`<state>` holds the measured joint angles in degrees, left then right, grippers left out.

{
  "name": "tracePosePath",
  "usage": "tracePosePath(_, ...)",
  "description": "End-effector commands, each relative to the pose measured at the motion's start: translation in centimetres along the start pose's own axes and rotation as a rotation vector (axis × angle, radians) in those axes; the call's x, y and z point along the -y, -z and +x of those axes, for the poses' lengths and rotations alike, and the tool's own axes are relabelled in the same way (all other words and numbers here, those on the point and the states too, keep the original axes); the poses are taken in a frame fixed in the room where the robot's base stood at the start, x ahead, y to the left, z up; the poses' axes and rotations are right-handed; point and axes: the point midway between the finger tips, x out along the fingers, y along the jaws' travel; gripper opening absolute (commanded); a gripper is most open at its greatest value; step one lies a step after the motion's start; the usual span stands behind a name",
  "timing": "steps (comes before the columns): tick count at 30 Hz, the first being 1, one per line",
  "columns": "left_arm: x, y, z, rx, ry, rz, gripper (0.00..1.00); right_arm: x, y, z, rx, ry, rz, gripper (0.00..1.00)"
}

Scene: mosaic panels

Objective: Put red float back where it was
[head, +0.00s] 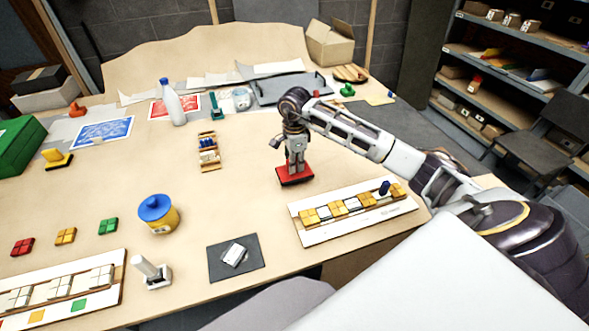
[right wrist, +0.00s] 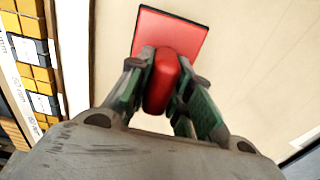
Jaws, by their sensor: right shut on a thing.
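The red float (head: 296,177) has a flat rectangular plate and a rounded red handle. My right gripper (head: 297,165) points down over it, left of the right-hand mosaic panel. In the right wrist view the two fingers (right wrist: 160,90) are closed on either side of the handle (right wrist: 161,78), and the float's plate (right wrist: 172,32) shows beyond them. The plate is at or just above the tabletop; I cannot tell whether it touches. My left gripper is not in view.
A tile rack (head: 208,152), a yellow pot with blue lid (head: 158,213) and a dark mat (head: 222,268) stand left. Bare tabletop (head: 250,195) lies between.

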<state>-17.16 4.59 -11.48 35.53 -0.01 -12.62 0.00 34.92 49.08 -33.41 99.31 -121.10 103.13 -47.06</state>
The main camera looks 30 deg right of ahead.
Motion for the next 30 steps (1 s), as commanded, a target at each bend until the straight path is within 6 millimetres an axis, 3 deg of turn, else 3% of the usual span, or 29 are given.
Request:
tracePosePath(9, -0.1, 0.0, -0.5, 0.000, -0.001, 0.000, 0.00, 0.0, 0.0, 2.9, 0.001, 0.000, 0.001, 0.02)
tracePosePath(23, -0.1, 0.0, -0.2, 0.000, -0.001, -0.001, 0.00, 0.0, 0.0, 3.3, 0.000, 0.001, 0.000, 0.02)
tracePosePath(24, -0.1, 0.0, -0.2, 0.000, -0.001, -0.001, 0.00, 0.0, 0.0, 3.4, 0.000, 0.000, 0.000, 0.24)
tracePosePath(28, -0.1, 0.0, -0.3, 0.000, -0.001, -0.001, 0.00, 0.0, 0.0, 3.3, 0.000, 0.000, 0.000, 0.41)
tracePosePath(30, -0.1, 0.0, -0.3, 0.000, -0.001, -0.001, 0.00, 0.0, 0.0, 3.3, 0.000, 0.000, 0.000, 0.43)
